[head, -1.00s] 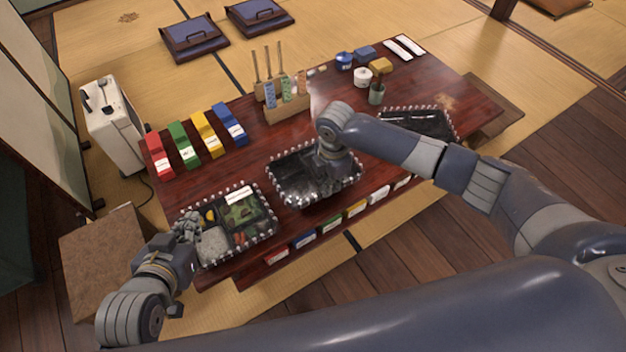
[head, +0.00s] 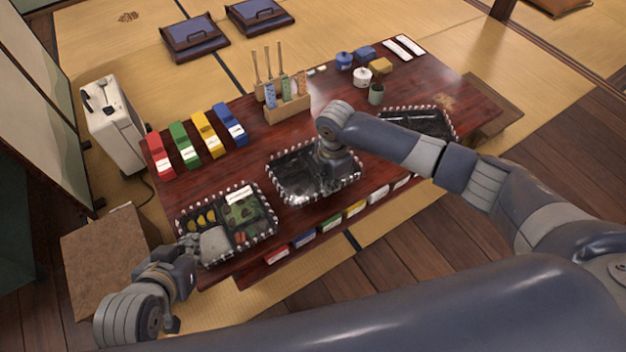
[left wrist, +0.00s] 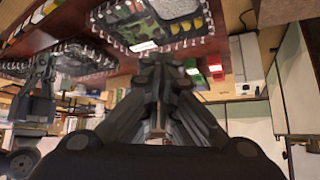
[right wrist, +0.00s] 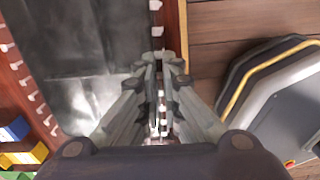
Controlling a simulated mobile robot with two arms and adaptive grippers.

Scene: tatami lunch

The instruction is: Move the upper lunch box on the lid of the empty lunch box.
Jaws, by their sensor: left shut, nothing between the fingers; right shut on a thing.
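A filled lunch box (head: 253,241) with a studded rim holds rice, greens and yellow pieces at the table's left end. My left gripper (head: 190,245) is shut and empty at its near left corner; it also shows in the left wrist view (left wrist: 158,62), with the filled box beyond it. An empty-looking dark lunch box (head: 290,172) sits mid-table. My right gripper (head: 338,180) is shut on its near right rim, seen closer in the right wrist view (right wrist: 165,62). Another dark studded tray (head: 425,122) lies at the right. I cannot tell whether boxes are stacked or which parts are lids.
Red, green, yellow and blue boxes (head: 207,135) line the table's far left. A wooden rack (head: 287,108) with upright tools stands at the back, with small jars (head: 362,76) to its right. The wooden table (head: 255,165) is bare between these and the lunch boxes.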

